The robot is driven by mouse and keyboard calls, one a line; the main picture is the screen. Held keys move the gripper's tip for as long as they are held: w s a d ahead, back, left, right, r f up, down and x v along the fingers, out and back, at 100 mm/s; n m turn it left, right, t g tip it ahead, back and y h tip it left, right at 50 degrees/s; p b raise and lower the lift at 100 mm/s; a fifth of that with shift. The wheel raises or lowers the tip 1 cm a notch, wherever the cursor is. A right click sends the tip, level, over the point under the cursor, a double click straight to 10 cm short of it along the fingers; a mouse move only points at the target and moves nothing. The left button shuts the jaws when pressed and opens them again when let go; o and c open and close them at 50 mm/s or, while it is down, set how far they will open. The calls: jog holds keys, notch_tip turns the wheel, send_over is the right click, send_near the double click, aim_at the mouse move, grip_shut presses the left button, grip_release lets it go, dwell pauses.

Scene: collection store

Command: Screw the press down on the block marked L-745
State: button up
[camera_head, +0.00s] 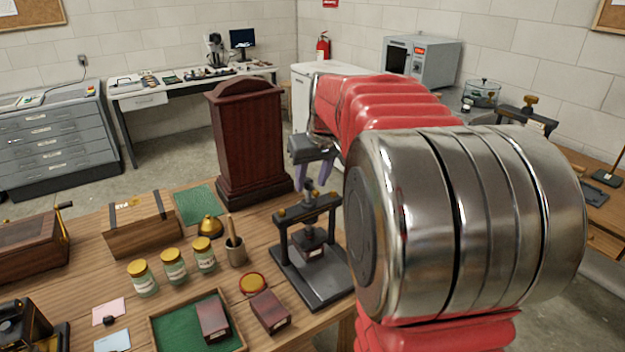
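The press (314,285) stands on the wooden table in the middle of the view, with a dark base plate, two posts and a crossbar with brass ends. A dark red block (307,246) with a pale label sits in it, under the screw. The label is too small to read. My gripper (313,180) points down just above the press's screw top, its two purple fingers apart. I cannot tell whether they touch the screw top. Two more dark red blocks lie at the front: one in a green-lined tray (212,320), one beside it (270,312). Their markings are unreadable.
A tall wooden case (246,140) stands close behind the press. To the left are a cup with a pestle (235,252), a brass bell-shaped object (209,227), several jars (173,266) and a round brass-lidded item (253,284). My arm hides the table's right side.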

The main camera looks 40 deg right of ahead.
jog(key=shift+f, duration=0.15)
grip_shut()
dwell(0.4)
jog(key=shift+a+m, duration=0.15)
jog(key=shift+m, duration=0.25)
